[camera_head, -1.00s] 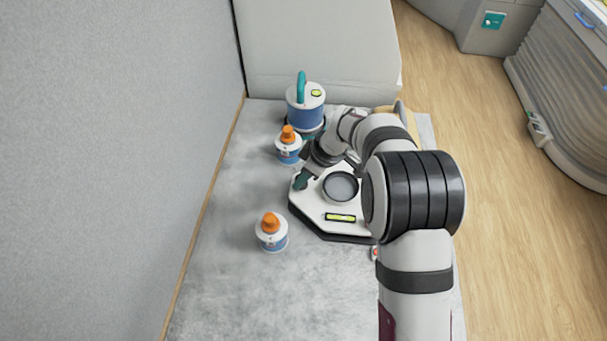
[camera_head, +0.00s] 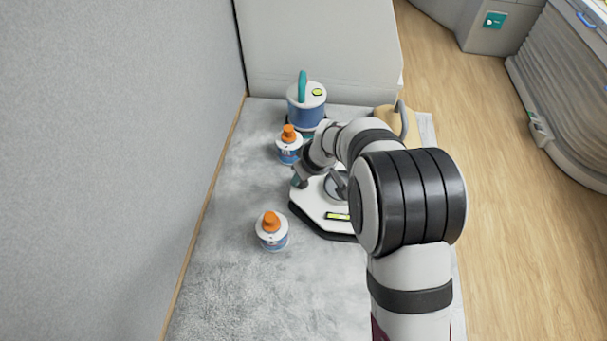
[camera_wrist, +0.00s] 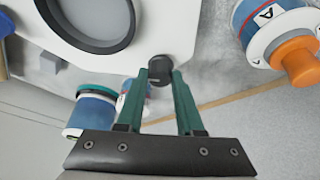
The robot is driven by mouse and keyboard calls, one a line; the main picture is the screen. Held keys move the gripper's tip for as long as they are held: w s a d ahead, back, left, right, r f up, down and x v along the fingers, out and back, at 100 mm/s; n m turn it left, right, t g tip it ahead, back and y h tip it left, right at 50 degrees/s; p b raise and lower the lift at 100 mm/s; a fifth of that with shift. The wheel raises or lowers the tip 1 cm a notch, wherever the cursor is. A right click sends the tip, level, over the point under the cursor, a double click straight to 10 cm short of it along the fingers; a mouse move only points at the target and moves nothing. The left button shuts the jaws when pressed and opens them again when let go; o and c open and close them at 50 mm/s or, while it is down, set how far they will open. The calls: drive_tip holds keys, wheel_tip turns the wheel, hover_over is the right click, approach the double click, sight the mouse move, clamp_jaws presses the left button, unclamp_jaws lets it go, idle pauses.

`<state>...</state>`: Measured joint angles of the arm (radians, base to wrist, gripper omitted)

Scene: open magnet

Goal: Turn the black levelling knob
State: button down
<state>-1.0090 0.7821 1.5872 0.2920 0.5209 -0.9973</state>
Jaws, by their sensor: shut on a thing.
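The black levelling knob (camera_wrist: 160,70) stands at a corner of the white instrument base, between my green fingertips in the wrist view. My gripper (camera_wrist: 160,76) is shut on it, with one finger at each side. In the head view my gripper (camera_head: 298,181) is at the base's left corner and the knob is hidden there. The white base (camera_head: 312,206) has a dark underside, a round grey dish (camera_head: 334,188) partly covered by my arm, and a yellow-green bubble level (camera_head: 337,216) near its front edge. The dish also shows in the wrist view (camera_wrist: 112,40).
An orange-capped bottle (camera_head: 271,233) stands front left of the base, another (camera_head: 289,148) behind it. A blue-and-white canister (camera_head: 306,108) with a teal handle stands farther back. A tan object (camera_head: 389,121) is at back right. The grey table (camera_head: 245,290) is clear at front left.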

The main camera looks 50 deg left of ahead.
drive_tip(key=c, duration=0.5)
unclamp_jaws()
drive_tip(key=shift+c, duration=0.2)
drive_tip(key=v, duration=1.6)
drive_tip(key=shift+f, duration=0.1)
drive_tip(key=w+d+r+m+h, duration=0.15)
drive_tip(key=d+m, duration=0.35)
drive_tip(key=d, duration=0.6)
drive_tip(key=d+r+m, duration=0.2)
drive_tip(key=d+m, duration=0.3)
drive_tip(key=d, duration=0.5)
drive_tip(key=s+d+f+m+h, duration=0.1)
drive_tip(key=s+d+f+m, duration=0.1)
drive_tip(key=s+d+m, duration=1.1)
drive_tip(key=d, duration=0.3)
drive_tip(key=shift+f+g, duration=0.3)
drive_tip(key=shift+f, duration=0.05)
